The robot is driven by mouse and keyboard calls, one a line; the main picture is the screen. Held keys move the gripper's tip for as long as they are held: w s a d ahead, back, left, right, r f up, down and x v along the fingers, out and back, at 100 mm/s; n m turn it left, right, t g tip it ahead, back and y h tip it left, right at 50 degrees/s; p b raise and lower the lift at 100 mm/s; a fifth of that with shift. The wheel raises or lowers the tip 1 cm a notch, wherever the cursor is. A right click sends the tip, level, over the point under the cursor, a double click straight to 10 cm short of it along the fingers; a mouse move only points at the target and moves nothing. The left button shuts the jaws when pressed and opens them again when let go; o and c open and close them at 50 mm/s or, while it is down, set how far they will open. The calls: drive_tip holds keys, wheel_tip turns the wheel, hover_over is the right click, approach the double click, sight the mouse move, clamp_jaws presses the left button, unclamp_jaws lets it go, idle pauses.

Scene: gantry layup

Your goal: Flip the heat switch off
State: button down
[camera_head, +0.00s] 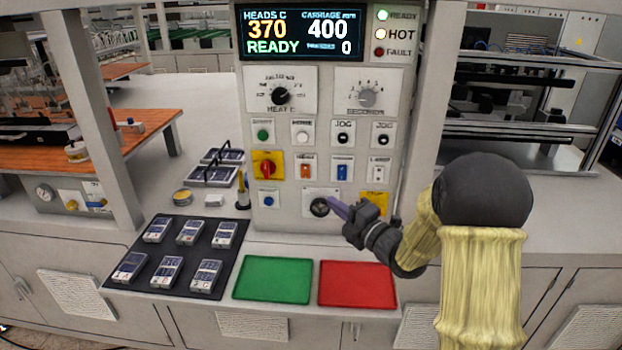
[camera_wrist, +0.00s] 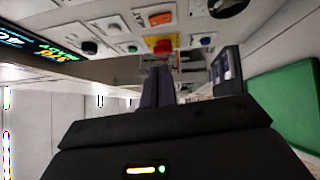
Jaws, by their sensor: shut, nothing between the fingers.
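The control panel stands upright in the middle of the head view. An orange rocker switch (camera_head: 305,169) sits in its lower switch row; the small label above it looks like a heat label but is blurred. The same orange rocker shows in the wrist view (camera_wrist: 160,18). My gripper (camera_head: 332,203) is shut and empty, in front of the panel's lower part, below and right of the orange rocker. Its fingers overlap the edge of a round black knob (camera_head: 319,208); I cannot tell whether they touch. In the wrist view my shut gripper (camera_wrist: 156,72) extends towards the middle.
A blue rocker (camera_head: 342,170) and a red knob on yellow (camera_head: 267,168) flank the orange one. The display (camera_head: 300,33) reads 370, 400 and READY, with the HOT lamp lit. Green (camera_head: 272,280) and red (camera_head: 356,284) trays and a dark mat (camera_head: 140,240) lie below.

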idle(0.3)
drive_tip(key=p, duration=0.6)
approach(301, 169)
drive_tip(key=a+x, duration=0.1)
drive_tip(key=x, duration=0.4)
drive_tip(key=shift+w+d+r, duration=0.1)
drive_tip(key=shift+w+d, duration=0.1)
drive_tip(key=shift+w, duration=0.05)
drive_tip(key=shift+a, duration=0.15)
